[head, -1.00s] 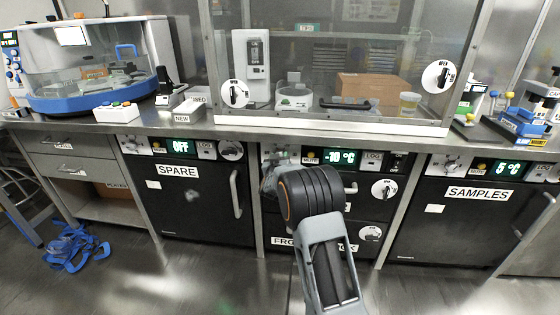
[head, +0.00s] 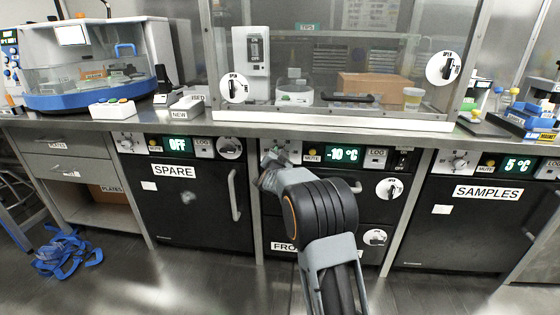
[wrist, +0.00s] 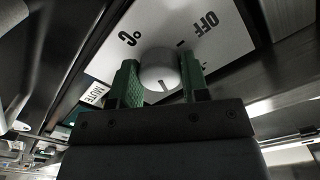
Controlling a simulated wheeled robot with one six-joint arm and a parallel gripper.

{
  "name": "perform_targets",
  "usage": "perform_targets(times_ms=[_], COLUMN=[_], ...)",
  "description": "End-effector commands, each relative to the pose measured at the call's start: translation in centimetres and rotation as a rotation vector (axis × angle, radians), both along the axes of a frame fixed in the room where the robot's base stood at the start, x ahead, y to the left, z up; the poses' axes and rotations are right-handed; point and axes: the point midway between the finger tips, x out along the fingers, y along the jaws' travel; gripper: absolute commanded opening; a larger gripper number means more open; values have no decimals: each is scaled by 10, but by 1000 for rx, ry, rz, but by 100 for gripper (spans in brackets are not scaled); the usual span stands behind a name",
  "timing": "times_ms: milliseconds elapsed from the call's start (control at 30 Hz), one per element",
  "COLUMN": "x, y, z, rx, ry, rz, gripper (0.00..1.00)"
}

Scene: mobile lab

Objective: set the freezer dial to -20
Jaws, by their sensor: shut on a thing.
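The freezer is the middle black unit under the bench, and its display (head: 342,153) reads -10 °C. Its dial (wrist: 160,68) is a round pale knob with a dark mark line, on a white plate with "OFF" and "°C" lettering, upside down in the wrist view. My gripper (wrist: 161,77) has its two green-padded fingers on either side of the dial and is shut on it. In the head view my gripper (head: 268,168) is at the freezer panel's left end, where my arm and wrist largely hide the dial.
The SPARE unit (head: 190,205) with display OFF stands left, and the SAMPLES unit (head: 462,225) at 5 °C right. The freezer's MUTE button (head: 312,150) is close right of my gripper. The bench edge (head: 330,127) runs above the panel.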

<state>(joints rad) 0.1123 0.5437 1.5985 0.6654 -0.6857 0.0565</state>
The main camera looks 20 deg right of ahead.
Motion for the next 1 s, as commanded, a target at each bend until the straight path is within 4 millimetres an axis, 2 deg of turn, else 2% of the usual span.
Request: perform_targets(times_ms=[300,833,867,1000], x=[0,0,0,0], y=[-1,-1,-1,0], z=[-1,0,0,0], rx=[88,103,103,103], ry=[-49,-57,-57,-57], rz=[-2,-3,-3,-2], gripper=[18,18,44,57])
